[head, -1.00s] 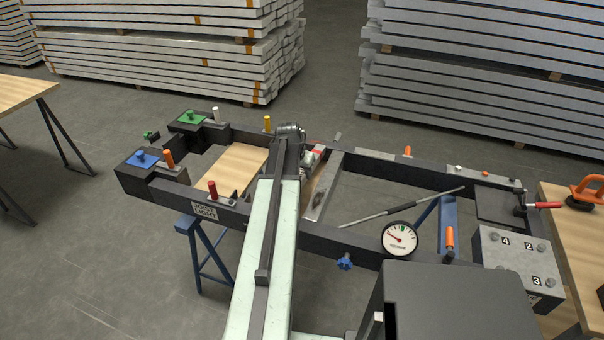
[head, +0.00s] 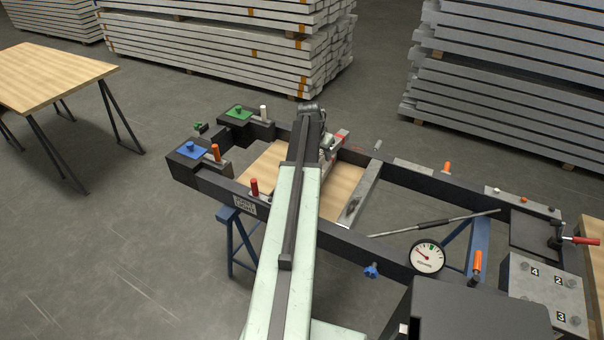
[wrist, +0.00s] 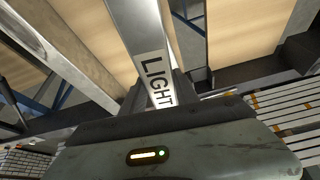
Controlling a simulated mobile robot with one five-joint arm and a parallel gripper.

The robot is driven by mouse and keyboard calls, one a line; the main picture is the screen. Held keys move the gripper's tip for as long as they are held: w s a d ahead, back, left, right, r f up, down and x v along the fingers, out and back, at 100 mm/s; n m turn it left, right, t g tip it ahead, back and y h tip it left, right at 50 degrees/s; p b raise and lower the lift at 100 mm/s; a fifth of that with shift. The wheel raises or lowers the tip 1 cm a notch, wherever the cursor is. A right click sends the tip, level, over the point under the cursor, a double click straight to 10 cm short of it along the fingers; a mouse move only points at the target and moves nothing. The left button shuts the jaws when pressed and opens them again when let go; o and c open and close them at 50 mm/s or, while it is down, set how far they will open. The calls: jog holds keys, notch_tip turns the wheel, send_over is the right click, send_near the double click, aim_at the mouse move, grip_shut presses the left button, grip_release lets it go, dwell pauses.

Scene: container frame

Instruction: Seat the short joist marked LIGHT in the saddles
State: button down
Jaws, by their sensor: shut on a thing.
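In the wrist view, the pale metal joist marked LIGHT (wrist: 152,52) runs away between the dark jaws of my gripper (wrist: 152,104), which is shut on it. In the head view, my gripper (head: 326,143) is over the far side of the dark frame (head: 385,250). My arm hides much of the joist there; a pale end with a red mark (head: 341,138) shows beside the gripper. A LIGHT label (head: 245,206) is on the frame's near rail, close to a red peg (head: 254,187). I cannot make out the saddles clearly; whether the joist touches them is hidden.
Wooden boards (head: 343,188) lie inside the frame, with a grey crossbar (head: 362,190) right of my arm. Blue (head: 191,150) and green (head: 239,112) plates stand at the left end. A gauge (head: 427,257) and a loose rod (head: 435,223) are right.

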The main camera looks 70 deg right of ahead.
jog(key=w+r+n, duration=0.1)
jog(key=w+r, duration=0.1)
jog(key=w, duration=0.7)
notch_tip(320, 180, down, 11)
jog(key=b, duration=0.9)
jog(key=shift+s+a, duration=0.25)
jog(key=shift+s, duration=0.05)
jog(key=c, duration=0.9)
grip_release()
jog(key=shift+r, duration=0.1)
jog(key=p+v, duration=0.5)
jog(key=v, duration=0.1)
jog(key=p+v, duration=0.6)
jog(key=shift+s+a+r, duration=0.15)
jog(key=shift+s, duration=0.05)
jog(key=shift+w, duration=0.1)
